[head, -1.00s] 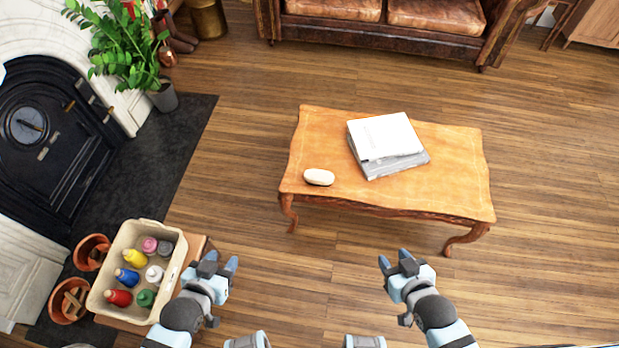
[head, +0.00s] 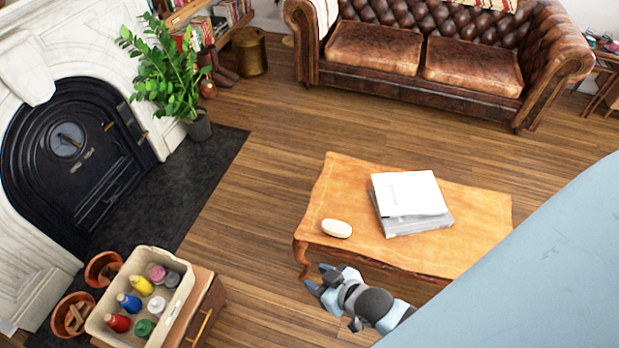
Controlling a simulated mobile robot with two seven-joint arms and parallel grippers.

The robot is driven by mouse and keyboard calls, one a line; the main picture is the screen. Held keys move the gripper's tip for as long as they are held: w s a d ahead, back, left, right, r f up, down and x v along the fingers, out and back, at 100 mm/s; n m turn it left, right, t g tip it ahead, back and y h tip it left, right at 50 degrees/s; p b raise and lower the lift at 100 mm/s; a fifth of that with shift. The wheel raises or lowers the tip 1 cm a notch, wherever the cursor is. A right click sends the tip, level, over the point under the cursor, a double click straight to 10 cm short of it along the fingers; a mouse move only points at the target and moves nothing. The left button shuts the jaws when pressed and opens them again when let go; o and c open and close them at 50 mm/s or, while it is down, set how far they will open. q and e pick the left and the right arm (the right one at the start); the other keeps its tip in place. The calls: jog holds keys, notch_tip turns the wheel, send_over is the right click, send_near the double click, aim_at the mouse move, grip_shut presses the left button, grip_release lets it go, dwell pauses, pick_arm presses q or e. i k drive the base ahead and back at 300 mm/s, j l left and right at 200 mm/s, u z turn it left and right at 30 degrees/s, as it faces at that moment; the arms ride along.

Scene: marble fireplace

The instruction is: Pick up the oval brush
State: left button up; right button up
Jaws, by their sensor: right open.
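The oval brush (head: 337,228) is a small cream-white oval lying on the wooden coffee table (head: 470,215), near its front left corner. My right gripper (head: 318,281) is open and empty. In the picture it shows just below and left of the brush, by the table's front left edge, apart from the brush. Its height against the table top is hard to tell. My left gripper is out of view. A large pale blue part of my arm hides the right end of the table.
A stack of books or folders (head: 412,203) lies mid-table, right of the brush. A bin of paint bottles (head: 180,297) stands on a small wooden cabinet at lower left. A leather sofa (head: 420,60) is behind. Open floor lies left of the table.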

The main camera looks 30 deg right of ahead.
aim_at(334, 228)
jog(key=l+u, duration=0.3)
jog(key=l, duration=0.2)
jog(key=k+l+u, duration=0.3)
jog(key=l, duration=0.6)
jog(key=k+l, duration=0.15)
jog(key=l, duration=0.3)
jog(key=i+u, duration=0.05)
